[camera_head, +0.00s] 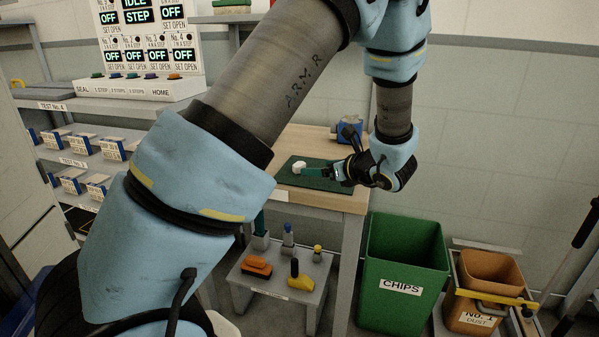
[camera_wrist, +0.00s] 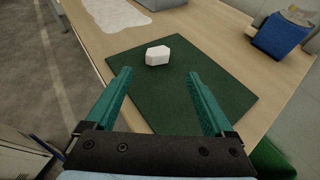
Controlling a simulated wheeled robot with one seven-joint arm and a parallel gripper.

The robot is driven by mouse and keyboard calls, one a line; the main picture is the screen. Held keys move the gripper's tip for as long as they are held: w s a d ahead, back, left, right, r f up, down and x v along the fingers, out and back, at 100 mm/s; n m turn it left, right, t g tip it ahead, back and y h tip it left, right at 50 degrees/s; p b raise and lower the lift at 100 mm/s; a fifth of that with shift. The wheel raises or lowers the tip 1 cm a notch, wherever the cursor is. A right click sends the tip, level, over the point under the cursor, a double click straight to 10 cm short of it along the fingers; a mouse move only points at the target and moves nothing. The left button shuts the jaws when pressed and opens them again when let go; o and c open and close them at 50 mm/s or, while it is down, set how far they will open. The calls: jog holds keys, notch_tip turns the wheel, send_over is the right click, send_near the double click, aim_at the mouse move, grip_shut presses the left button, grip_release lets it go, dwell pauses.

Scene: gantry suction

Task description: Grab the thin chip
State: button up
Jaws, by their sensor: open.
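A small white faceted piece (camera_wrist: 157,55) lies on the dark green mat (camera_wrist: 225,88) on the wooden table. It also shows in the head view (camera_head: 299,166), near the left part of the mat (camera_head: 290,181). It is the only loose piece I see on the mat; it looks chunky rather than thin, and I cannot tell whether it is the chip. My gripper (camera_wrist: 159,74) is open and empty, its two green fingers apart. In the wrist view the white piece sits just beyond the fingertips, between their lines, untouched. In the head view my gripper (camera_head: 312,172) is low over the mat.
A blue-and-grey block (camera_wrist: 281,34) stands at the table's far right. A pale irregular patch (camera_wrist: 115,14) lies on the tabletop at the far left. A green CHIPS bin (camera_head: 402,302) and a brown dust bin (camera_head: 472,318) stand right of the table. A low stool (camera_head: 262,284) holds tools.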

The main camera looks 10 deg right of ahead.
aim_at(302, 167)
jog(key=p+x, duration=0.1)
jog(key=x, duration=0.6)
jog(key=shift+w+a, duration=0.25)
jog(key=shift+a, duration=0.05)
grip_shut()
dwell(0.4)
